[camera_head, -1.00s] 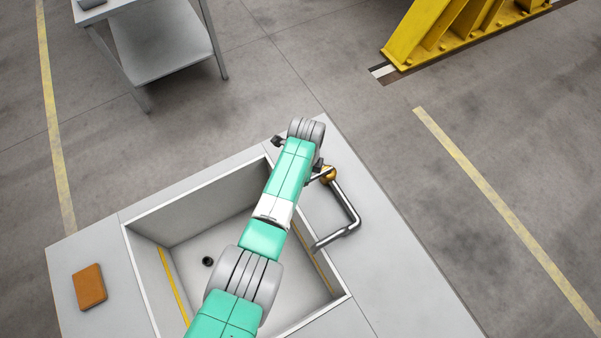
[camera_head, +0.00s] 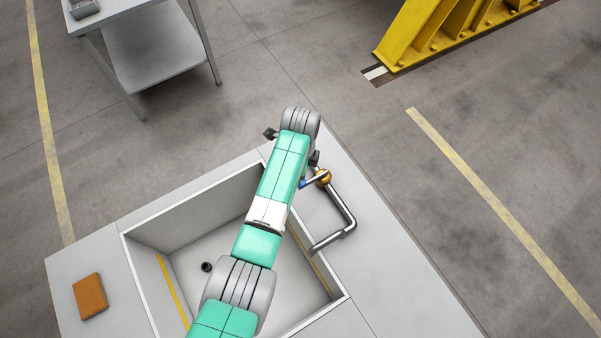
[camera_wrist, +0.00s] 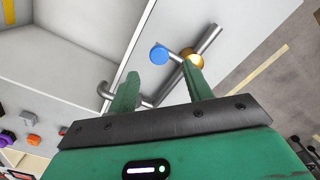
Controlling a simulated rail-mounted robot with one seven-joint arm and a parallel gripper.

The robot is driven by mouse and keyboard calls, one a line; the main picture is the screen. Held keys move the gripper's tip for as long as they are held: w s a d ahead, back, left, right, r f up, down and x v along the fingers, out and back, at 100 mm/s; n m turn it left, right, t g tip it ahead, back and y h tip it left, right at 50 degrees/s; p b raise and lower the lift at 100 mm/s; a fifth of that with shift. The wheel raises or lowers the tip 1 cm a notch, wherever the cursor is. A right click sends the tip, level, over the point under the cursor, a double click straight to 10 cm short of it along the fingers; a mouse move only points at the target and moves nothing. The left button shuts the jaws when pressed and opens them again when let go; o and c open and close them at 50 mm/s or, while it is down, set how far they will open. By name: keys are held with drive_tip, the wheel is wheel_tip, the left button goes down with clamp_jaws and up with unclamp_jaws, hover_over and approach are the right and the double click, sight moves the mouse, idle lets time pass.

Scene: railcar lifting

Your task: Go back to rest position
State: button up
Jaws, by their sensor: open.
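My arm reaches out over the open bin, and in the wrist view my gripper (camera_wrist: 160,85) shows two green fingers spread apart with nothing between them. Past the fingertips is a bent metal bar (camera_wrist: 208,40) with a gold ball (camera_wrist: 194,60) and a short side rod ending in a blue cap (camera_wrist: 158,53). In the head view the bar (camera_head: 347,215), the gold ball (camera_head: 323,177) and a bit of the blue cap (camera_head: 303,183) show just right of my arm. My fingers are hidden there.
The bin (camera_head: 180,205) has raised walls and a small dark round object (camera_head: 207,267) on its floor. A brown block (camera_head: 90,296) lies on the left ledge. A grey table (camera_head: 150,50) and a yellow steel frame (camera_head: 440,30) stand beyond on the floor.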

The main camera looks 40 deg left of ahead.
drive_tip(key=shift+r, duration=0.9)
